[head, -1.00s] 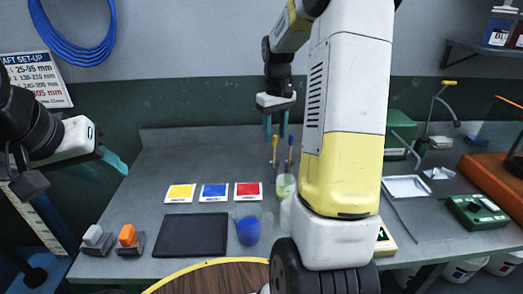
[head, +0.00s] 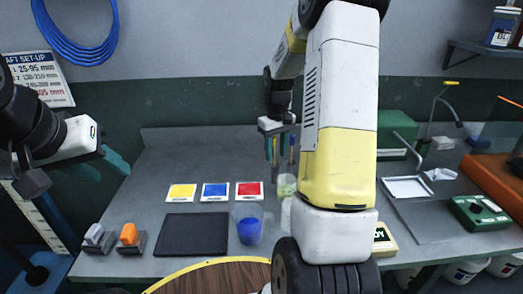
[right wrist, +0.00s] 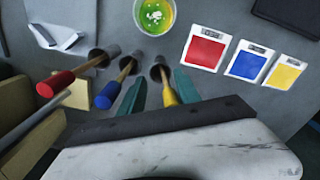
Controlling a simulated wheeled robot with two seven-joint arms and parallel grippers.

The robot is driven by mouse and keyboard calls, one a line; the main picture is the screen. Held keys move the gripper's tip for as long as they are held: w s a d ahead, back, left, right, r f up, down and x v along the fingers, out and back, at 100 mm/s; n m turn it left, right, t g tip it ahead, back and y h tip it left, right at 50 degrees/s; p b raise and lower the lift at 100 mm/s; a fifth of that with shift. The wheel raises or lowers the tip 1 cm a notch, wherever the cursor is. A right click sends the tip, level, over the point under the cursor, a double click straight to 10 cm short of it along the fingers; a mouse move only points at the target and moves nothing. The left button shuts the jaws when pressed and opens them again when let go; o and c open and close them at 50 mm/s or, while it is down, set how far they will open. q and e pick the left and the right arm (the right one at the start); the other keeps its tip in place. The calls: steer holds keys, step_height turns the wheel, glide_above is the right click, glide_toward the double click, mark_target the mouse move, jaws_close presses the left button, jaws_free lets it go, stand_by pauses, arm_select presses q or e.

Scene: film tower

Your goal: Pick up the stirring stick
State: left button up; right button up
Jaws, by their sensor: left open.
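Three thin sticks with coloured tops stand in small dark holders in the right wrist view: a red one (right wrist: 56,84), a blue one (right wrist: 108,97) and a yellow one (right wrist: 168,92). My right gripper (right wrist: 158,84) is open, pointing down, with its teal fingers on either side of the yellow stick; a gap shows between stick and fingers. In the head view this right gripper (head: 276,150) is above the bench, and the blue stick (head: 291,146) is just right of it. My arm hides the red stick there. My left gripper (head: 104,164) is open and empty at the left.
A clear cup with yellow-green liquid (right wrist: 155,12) stands close to the sticks. A cup of blue liquid (head: 248,228), yellow, blue and red cards (head: 215,191) and a dark mat (head: 192,235) lie left. A green box (head: 478,210) is right. The back-left bench is clear.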

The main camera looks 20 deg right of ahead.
jaws_close()
